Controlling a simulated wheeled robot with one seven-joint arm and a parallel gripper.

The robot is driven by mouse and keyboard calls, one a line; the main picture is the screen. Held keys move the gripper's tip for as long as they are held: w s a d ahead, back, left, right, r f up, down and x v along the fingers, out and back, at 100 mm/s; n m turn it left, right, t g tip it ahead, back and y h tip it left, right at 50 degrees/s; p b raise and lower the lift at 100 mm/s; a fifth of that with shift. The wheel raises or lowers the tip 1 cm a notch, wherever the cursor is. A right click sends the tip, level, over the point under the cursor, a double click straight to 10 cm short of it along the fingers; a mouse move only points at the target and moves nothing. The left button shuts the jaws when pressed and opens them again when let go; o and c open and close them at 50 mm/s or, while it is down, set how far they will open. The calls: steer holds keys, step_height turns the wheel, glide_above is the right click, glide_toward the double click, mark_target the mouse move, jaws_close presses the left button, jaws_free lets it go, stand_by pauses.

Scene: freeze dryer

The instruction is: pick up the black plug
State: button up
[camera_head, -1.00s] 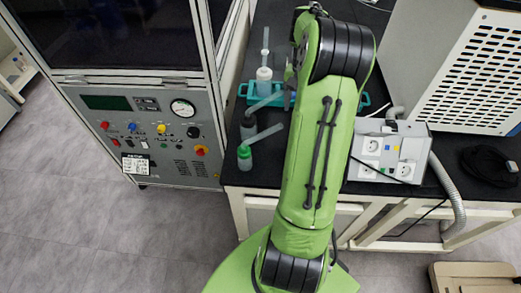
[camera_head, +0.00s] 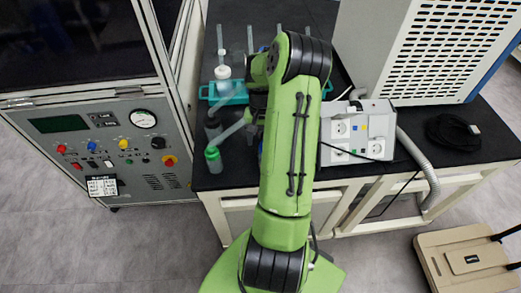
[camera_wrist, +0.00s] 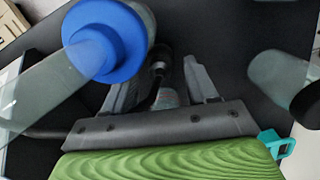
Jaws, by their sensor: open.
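My gripper (camera_wrist: 161,78) is open and empty. Its two grey fingers reach toward the plug from below in the wrist view, and the plug shows between the tips. I cannot tell how far above it they are. In the head view my gripper is mostly hidden behind my arm.
A blue-capped bottle (camera_wrist: 110,40) stands very close, left of the fingers. Another clear bottle (camera_wrist: 278,75) is at right. A green-capped bottle (camera_head: 213,160) and a teal rack (camera_head: 232,95) stand left of my arm. A white socket box (camera_head: 360,133) and coiled black cable (camera_head: 452,132) are at right.

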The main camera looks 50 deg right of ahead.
steer(key=shift+r, duration=0.1)
jaws_close()
